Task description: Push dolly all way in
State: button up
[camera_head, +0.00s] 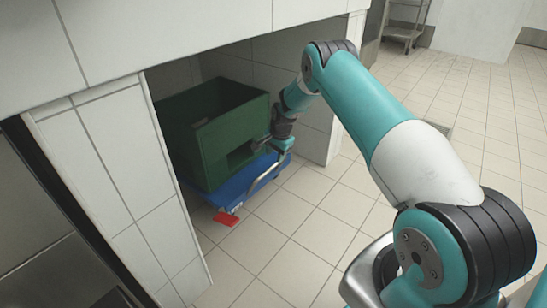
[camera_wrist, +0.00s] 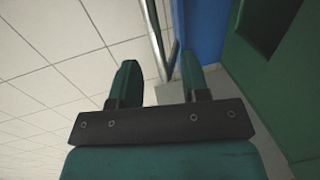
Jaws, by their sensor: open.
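The blue dolly (camera_head: 233,191) stands on the floor at the mouth of the tiled recess, its front edge and red pedal (camera_head: 227,218) at the opening. A green crate (camera_head: 206,148) rides on it. A metal handle (camera_head: 268,176) is at the dolly's front. My gripper (camera_head: 275,143) is by the crate's front right corner, above the dolly. In the wrist view, my gripper's two fingers (camera_wrist: 158,82) are spread apart and hold nothing. The metal bar (camera_wrist: 156,30) and the blue dolly (camera_wrist: 201,28) lie beyond the fingertips, and the crate (camera_wrist: 250,85) is close on the right. Contact cannot be told.
A tiled wall (camera_head: 125,170) bounds the recess on the left, and a tiled pillar (camera_head: 336,105) on the right. A counter overhangs the top. The tiled floor (camera_head: 300,225) in front is clear. A metal cart (camera_head: 403,35) stands far back.

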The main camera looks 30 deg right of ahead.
notch_tip(320, 180, up, 12)
jog(key=s+p, duration=0.2)
jog(key=p, duration=0.2)
jog(key=shift+s+d+r+p, duration=0.2)
jog(key=shift+d+r+p, duration=0.05)
jog(key=shift+d+p, duration=0.1)
jog(key=shift+r, duration=0.1)
